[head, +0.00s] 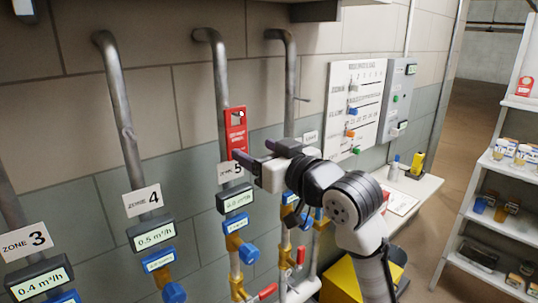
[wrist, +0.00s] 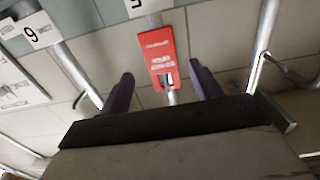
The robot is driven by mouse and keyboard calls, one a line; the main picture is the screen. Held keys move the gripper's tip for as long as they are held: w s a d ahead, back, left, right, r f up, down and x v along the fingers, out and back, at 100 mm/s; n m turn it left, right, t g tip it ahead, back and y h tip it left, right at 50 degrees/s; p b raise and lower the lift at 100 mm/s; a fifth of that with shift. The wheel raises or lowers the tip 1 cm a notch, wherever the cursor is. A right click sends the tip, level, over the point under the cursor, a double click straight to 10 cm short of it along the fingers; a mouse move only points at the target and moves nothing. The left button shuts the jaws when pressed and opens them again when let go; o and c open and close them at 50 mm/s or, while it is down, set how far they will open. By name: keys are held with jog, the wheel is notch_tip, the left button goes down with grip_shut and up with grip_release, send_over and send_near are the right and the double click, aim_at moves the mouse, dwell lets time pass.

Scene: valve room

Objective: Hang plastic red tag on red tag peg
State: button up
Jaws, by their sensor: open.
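The red tag (head: 236,140) hangs upright in front of the Zone 5 pipe, printed side outward. In the wrist view the red tag (wrist: 160,50) appears upside down, with a metal piece showing at its hole, seemingly the peg. The peg itself is mostly hidden by the tag. My gripper (head: 253,149) is just to the right of the tag's lower part. In the wrist view my gripper (wrist: 160,72) has its two dark fingers spread on either side of the tag, with a gap on both sides. The gripper is open and holds nothing.
The Zone 6 pipe (head: 288,85) with a small peg (head: 301,99) is close to my gripper. A Zone 5 sign (head: 231,172) and meter (head: 234,198) are below the tag. A white board (head: 355,105), side table (head: 418,185) and shelf (head: 485,215) stand to the right.

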aim_at(238, 135)
jog(key=shift+p+x, duration=0.55)
jog(key=shift+x, duration=3.55)
jog(key=shift+c, duration=0.3)
jog(key=c, duration=0.9)
jog(key=shift+r, duration=0.25)
jog(key=shift+r+p, duration=0.45)
jog(key=shift+p, duration=0.05)
jog(key=shift+b+v, duration=0.55)
jog(key=shift+v, duration=3.25)
